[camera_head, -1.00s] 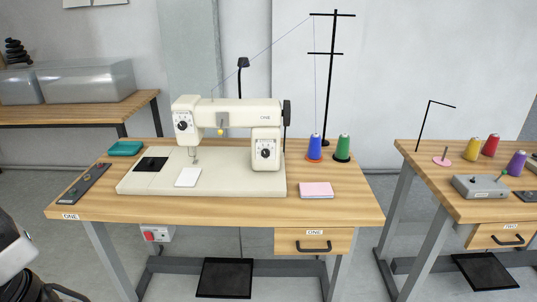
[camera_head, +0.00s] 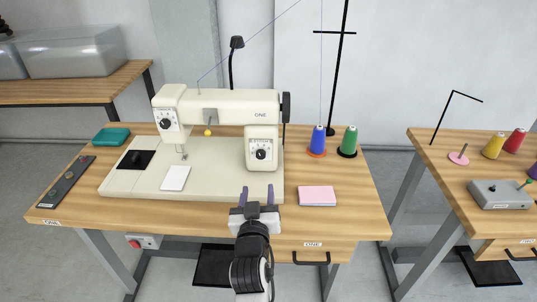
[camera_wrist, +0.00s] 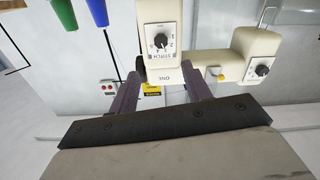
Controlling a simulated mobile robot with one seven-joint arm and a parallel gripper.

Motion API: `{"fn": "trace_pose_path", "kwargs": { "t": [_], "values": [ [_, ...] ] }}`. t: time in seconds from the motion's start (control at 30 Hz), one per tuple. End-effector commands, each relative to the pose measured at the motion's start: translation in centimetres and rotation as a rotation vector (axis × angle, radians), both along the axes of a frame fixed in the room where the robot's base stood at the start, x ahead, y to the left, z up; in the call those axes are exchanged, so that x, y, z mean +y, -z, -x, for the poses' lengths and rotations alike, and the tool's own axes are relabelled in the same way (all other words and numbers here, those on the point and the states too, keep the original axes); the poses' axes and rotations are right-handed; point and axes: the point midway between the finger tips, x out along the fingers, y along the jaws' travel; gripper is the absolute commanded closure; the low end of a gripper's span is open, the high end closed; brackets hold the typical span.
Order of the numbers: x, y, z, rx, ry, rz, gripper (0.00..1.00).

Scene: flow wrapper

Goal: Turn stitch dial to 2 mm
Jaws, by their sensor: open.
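The stitch dial (camera_head: 261,155) is a black knob on a white numbered plate, on the front of the right column of the cream sewing machine (camera_head: 215,102). In the wrist view, which is upside down, the dial (camera_wrist: 161,41) shows with the word STITCH on its plate. Its exact setting is too small to read. My gripper (camera_head: 257,192) is open and empty, in front of and below the dial, not touching it. In the wrist view its two fingers (camera_wrist: 162,80) point toward the machine column.
A second dial (camera_head: 166,123) is on the machine's left head. A pink pad (camera_head: 317,195) lies right of my gripper. Blue (camera_head: 318,140) and green (camera_head: 349,141) thread cones stand behind it. A control strip (camera_head: 66,182) lies at the table's left edge.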

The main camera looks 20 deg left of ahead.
Motion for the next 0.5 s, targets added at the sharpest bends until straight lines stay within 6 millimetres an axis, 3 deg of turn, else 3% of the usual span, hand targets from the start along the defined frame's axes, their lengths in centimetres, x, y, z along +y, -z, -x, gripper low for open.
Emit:
{"fn": "trace_pose_path", "kwargs": {
  "t": [0.5],
  "values": [
    [2.9, -0.5, -9.7, -0.004, -0.003, -0.002, 0.52]
  ]
}}
